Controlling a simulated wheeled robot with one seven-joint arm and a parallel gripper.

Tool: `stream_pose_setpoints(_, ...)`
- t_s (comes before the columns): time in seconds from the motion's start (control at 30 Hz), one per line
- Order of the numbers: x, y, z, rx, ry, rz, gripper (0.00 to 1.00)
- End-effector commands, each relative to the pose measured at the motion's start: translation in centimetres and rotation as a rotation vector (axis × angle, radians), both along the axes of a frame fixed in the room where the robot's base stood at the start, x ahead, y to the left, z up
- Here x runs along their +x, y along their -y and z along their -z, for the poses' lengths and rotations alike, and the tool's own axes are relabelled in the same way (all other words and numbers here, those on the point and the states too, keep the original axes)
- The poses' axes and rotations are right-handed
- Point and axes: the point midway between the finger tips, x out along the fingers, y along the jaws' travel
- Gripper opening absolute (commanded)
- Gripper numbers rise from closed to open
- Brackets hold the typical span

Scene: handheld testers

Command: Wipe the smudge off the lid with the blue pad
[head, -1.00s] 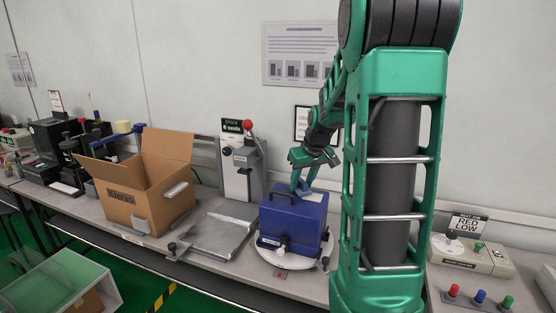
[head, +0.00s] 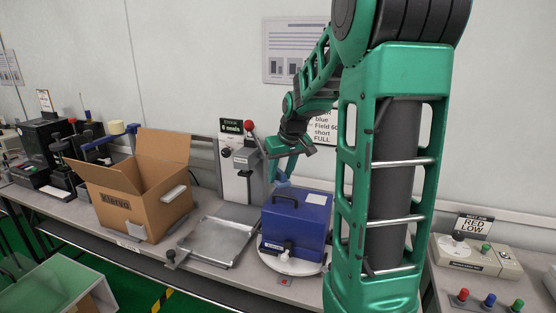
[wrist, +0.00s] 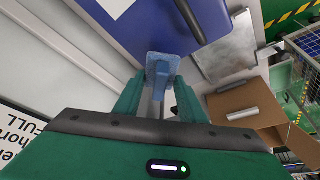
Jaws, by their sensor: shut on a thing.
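The blue case (head: 296,228) stands on a round white turntable (head: 268,258). Its blue lid (head: 299,207) faces up, with a black handle (head: 287,199) and a pale rectangular patch (head: 317,199) near the right. I cannot make out a distinct smudge. My gripper (head: 284,174) is above the back left of the lid, pointing down. In the wrist view my gripper (wrist: 157,95) is shut on the light blue pad (wrist: 161,66). The pad is beside the lid's edge in that view, and I cannot tell if it touches the case.
A metal tray (head: 187,260) lies left of the case, with an open cardboard box (head: 140,205) beyond it. A grey stand with a red-knobbed lever (head: 236,168) is behind the tray. A control box (head: 475,255) and coloured buttons (head: 488,299) are at the right.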

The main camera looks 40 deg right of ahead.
Motion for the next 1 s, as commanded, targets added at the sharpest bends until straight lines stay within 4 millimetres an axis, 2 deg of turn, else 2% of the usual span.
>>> stream_pose_setpoints(0.5,-0.1,0.4,-4.7,-0.001,0.003,0.005,0.16)
stream_pose_setpoints(1.0,0.1,0.0,-5.1,0.000,0.001,0.000,0.16)
